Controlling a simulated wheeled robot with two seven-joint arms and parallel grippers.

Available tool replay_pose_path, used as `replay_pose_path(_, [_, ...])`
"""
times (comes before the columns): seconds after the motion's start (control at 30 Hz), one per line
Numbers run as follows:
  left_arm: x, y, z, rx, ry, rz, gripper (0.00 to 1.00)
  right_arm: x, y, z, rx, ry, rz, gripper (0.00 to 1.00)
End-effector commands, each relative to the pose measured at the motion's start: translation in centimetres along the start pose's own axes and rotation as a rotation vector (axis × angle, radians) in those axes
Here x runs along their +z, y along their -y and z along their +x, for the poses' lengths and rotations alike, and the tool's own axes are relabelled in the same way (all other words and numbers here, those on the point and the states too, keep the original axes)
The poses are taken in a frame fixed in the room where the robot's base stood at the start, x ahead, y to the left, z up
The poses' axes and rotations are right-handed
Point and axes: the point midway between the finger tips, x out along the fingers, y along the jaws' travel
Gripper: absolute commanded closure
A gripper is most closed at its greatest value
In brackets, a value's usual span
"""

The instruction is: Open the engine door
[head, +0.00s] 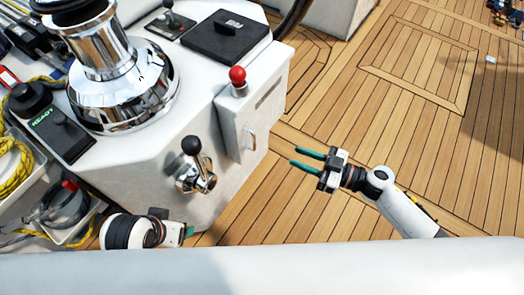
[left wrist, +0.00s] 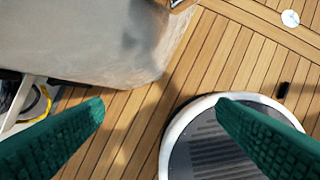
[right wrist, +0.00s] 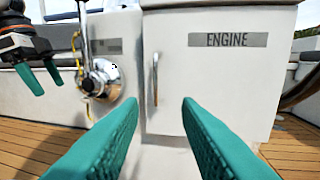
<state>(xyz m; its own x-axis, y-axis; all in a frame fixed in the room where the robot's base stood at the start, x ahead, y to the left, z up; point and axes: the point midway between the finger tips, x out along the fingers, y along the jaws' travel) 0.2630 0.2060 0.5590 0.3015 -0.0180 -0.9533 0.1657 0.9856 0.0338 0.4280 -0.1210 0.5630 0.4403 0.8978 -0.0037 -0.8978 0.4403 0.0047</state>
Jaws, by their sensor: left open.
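The engine door (head: 262,118) is a white panel on the console's side and looks shut. In the right wrist view the door (right wrist: 215,85) bears a grey ENGINE label (right wrist: 228,40). Its upright metal handle (right wrist: 155,78) is near the door's left edge and also shows in the head view (head: 252,138). My right gripper (head: 309,160) is open and empty, pointing at the door from a short way off. In the right wrist view the handle appears between its fingertips, apart from them. My left gripper (right wrist: 40,78) is open and empty, low beside the console; the head view mostly hides its fingers.
A chrome lever with a black knob (head: 191,146) juts from the console left of the door. A red-knobbed lever (head: 237,77) stands above the door. A chrome winch (head: 120,85) tops the console. Teak deck (head: 370,120) to the right is clear.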

Motion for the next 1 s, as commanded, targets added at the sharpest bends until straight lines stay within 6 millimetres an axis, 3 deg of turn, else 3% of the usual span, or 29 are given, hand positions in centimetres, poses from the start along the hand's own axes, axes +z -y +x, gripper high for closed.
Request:
replay_pose_path(0.23, [-0.1,0.0,-0.4,0.001,0.003,0.000,0.20,0.2,-0.5,2.0,0.028,0.007,-0.002,0.70])
replay_pose_path(0.63, [-0.4,0.0,0.6,0.001,0.005,0.000,0.20,0.2,-0.6,9.7,0.025,0.007,-0.003,0.70])
replay_pose_path(0.7, [0.3,0.1,0.8,-0.001,0.038,0.001,0.20,0.2,-0.6,10.6,0.025,0.006,0.000,0.70])
replay_pose_path(1.0, [1.1,0.2,0.9,-0.003,0.081,0.002,0.20,0.2,-0.7,12.2,0.024,0.004,0.000,0.70])
